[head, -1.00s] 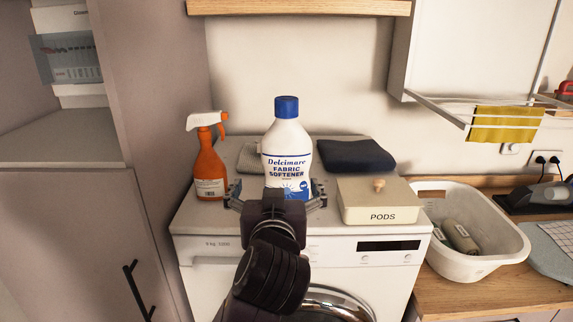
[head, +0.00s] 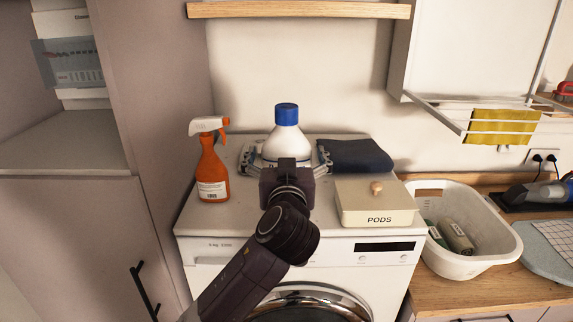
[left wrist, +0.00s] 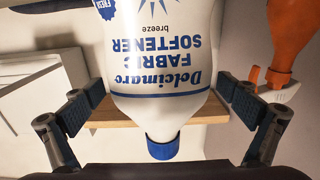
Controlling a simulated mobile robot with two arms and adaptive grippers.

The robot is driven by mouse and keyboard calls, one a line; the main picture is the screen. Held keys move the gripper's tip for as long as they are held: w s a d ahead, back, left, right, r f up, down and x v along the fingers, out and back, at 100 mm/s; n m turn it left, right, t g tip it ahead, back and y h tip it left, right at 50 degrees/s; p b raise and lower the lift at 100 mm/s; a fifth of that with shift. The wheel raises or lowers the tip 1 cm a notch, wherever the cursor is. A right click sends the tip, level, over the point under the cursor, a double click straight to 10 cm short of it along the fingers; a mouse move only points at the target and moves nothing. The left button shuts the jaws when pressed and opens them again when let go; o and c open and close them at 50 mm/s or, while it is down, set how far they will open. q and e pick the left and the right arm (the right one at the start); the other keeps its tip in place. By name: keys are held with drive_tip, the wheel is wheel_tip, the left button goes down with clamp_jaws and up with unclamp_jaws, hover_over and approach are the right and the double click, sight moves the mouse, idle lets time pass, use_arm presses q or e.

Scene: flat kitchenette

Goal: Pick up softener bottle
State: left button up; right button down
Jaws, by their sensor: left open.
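The white softener bottle (head: 287,141) with a blue cap stands upright on the washing machine (head: 215,229). My left gripper (head: 288,158) is open, with one finger on each side of the bottle, and its body hides the bottle's lower part in the head view. In the left wrist view the bottle (left wrist: 160,60) appears upside down with its label facing me. It sits between the open fingers (left wrist: 160,110), with gaps visible at both sides. My right gripper is not in view.
An orange spray bottle (head: 211,168) stands close on the left. A dark folded cloth (head: 357,155) and a PODS box (head: 374,204) are on the right. A white basket (head: 463,268) sits on the wooden counter, and a wooden shelf (head: 300,10) hangs above.

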use_arm(q)
drive_tip(key=shift+c, duration=0.3)
drive_tip(key=c, duration=2)
drive_tip(key=shift+r, duration=0.3)
drive_tip(key=shift+c, duration=0.6)
drive_tip(key=shift+f, duration=0.1)
